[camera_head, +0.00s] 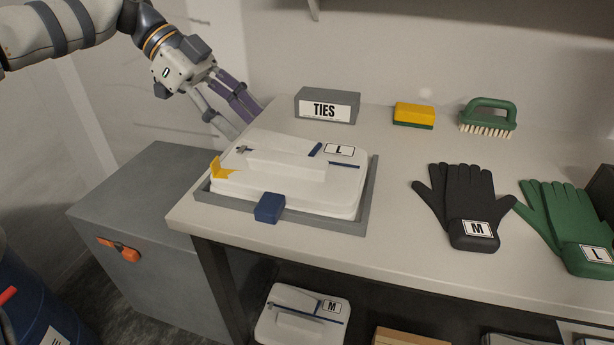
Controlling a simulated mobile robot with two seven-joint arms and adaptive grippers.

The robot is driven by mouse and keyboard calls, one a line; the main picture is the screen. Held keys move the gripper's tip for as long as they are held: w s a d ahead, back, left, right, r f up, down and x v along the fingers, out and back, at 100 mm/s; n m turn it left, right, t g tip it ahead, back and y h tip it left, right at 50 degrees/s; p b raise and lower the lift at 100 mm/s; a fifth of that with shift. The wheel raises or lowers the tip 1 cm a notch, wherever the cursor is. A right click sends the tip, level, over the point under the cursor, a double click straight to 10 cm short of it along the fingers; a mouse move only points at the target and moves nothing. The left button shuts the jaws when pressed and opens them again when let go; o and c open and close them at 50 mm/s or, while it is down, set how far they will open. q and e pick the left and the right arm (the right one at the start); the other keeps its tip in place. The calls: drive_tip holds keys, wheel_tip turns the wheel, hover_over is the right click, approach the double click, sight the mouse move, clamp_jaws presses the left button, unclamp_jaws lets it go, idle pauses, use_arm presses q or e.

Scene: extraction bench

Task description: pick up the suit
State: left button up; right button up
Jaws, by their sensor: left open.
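A folded white suit (233,187) with a label L lies in a shallow grey tray (368,196) on the left end of the bench. A blue block (269,208) sits at its front edge and a yellow piece at its left corner. Another white folded suit (270,327) with a label M lies on the shelf below. My left gripper (236,122) is open and empty, pointing down behind the back left corner of the L suit, apart from it. Its fingertips are partly hard to make out against the bench edge. My right gripper is not in view.
A grey TIES box (326,105), a yellow-green sponge (414,114) and a green brush (488,116) stand along the back. Black gloves (466,205) and green gloves (569,225) lie to the right. A grey cabinet (150,240) stands left of the bench.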

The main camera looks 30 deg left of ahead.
sight(287, 158)
use_arm(q)
drive_tip(key=x, duration=0.9)
drive_tip(key=shift+w+d+b, duration=0.35)
drive_tip(key=shift+d, duration=0.05)
clamp_jaws()
